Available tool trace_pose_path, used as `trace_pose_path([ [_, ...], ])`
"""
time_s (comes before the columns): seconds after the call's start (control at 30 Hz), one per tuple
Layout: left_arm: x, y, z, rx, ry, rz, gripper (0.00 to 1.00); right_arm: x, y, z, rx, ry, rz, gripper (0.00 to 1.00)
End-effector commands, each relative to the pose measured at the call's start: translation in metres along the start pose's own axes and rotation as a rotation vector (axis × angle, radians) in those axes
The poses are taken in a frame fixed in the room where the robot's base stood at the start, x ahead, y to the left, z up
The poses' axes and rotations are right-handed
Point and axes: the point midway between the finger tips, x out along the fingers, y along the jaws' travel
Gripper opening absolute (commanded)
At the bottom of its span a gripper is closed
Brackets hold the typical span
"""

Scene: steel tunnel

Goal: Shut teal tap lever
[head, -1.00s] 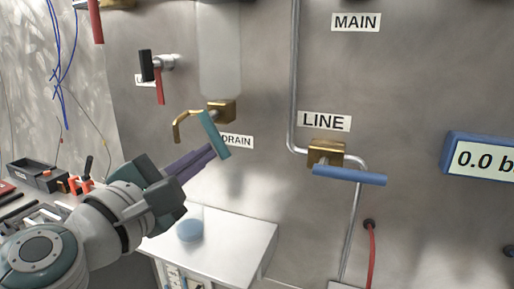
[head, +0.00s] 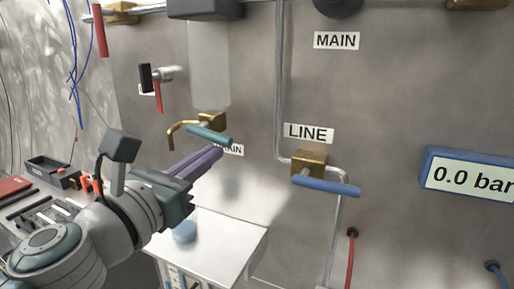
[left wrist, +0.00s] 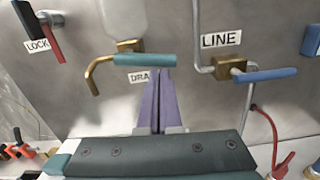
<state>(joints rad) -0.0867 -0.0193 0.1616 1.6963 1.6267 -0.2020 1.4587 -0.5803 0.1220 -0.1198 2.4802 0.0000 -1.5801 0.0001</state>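The teal tap lever (head: 209,135) lies close to level, dipping slightly to the right, in front of the brass drain tap (head: 211,120) with its curved spout. In the left wrist view the teal lever (left wrist: 145,60) runs nearly level across the top of the DRAIN label. My left gripper (head: 218,152) has its purple fingers together with nothing between them. Their tips are just below the lever's right part; I cannot tell whether they touch it. The fingers also show in the left wrist view (left wrist: 158,78). My right gripper is not in view.
The LINE tap with its blue lever (head: 326,187) is to the right, beside a steel pipe. A red-handled LOCK valve (head: 158,96) is at upper left. A white table (head: 232,245) with a blue round object (head: 185,232) stands below. A gauge (head: 470,174) reads 0.0 bar.

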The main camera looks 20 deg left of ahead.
Motion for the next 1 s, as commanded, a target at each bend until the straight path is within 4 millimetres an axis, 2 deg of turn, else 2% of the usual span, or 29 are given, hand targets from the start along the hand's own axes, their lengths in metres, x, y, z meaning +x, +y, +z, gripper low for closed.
trace_pose_path([
  [0.3,0.001,-0.002,0.006,-0.099,-0.003,0.006,0.0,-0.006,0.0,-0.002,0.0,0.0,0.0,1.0],
  [0.8,0.001,-0.002,0.006,-0.111,-0.002,0.007,0.0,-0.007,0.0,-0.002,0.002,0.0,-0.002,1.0],
  [1.0,0.002,-0.006,-0.006,-0.111,-0.001,0.007,0.0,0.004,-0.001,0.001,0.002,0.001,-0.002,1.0],
])
